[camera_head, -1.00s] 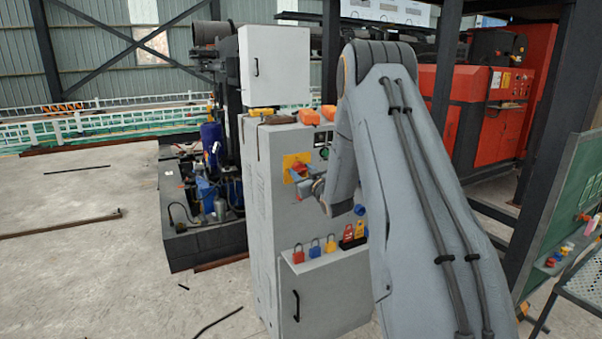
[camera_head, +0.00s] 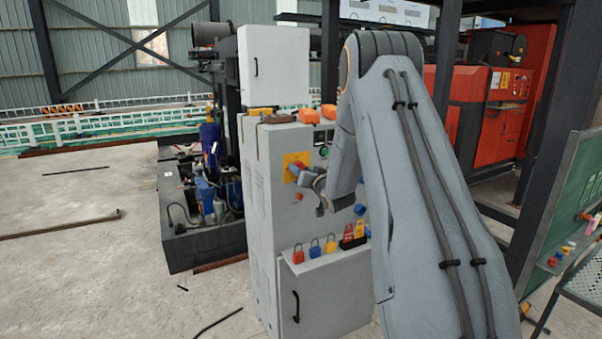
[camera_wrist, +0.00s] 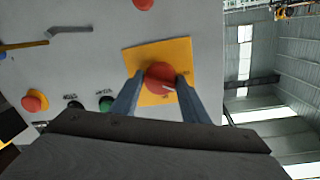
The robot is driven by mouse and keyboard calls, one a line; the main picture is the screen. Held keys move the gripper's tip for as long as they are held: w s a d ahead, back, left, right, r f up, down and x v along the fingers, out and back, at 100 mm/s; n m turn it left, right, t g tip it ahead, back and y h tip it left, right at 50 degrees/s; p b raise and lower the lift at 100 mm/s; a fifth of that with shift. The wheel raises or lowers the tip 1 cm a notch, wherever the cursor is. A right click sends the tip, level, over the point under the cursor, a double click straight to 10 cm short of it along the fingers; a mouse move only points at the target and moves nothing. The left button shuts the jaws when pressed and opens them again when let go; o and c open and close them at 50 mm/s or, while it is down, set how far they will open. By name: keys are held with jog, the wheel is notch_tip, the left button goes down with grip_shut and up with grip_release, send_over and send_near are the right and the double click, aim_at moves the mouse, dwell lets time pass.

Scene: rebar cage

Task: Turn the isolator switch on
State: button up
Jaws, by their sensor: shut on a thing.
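The isolator switch is a red rotary knob (camera_wrist: 160,76) on a square yellow plate (camera_wrist: 180,52), fixed to the grey cabinet front. The plate also shows in the head view (camera_head: 289,160), where my gripper covers the knob. My gripper (camera_wrist: 159,83) has its two blue-grey fingers on opposite sides of the knob and is shut on it. In the head view my gripper (camera_head: 298,172) reaches the plate from the right. A small pale mark shows on the knob; its setting cannot be told.
The cabinet (camera_head: 262,205) has a green button (camera_head: 323,152) right of the switch. A red button (camera_wrist: 35,101) is nearby. A green board (camera_head: 568,205) stands at the right. Floor at left is mostly clear.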

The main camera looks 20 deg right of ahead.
jog(key=m+p, duration=0.1)
jog(key=m, duration=0.4)
jog(key=m+y+p, duration=0.1)
jog(key=m, duration=0.5)
jog(key=shift+r+g, duration=0.1)
jog(key=shift+g, duration=0.2)
dwell(0.4)
jog(key=o, duration=1)
jog(key=shift+s+d, duration=0.1)
jog(key=s+b, duration=0.2)
jog(key=s, duration=0.5)
jog(key=shift+s+r, duration=0.25)
jog(key=shift+r, duration=0.05)
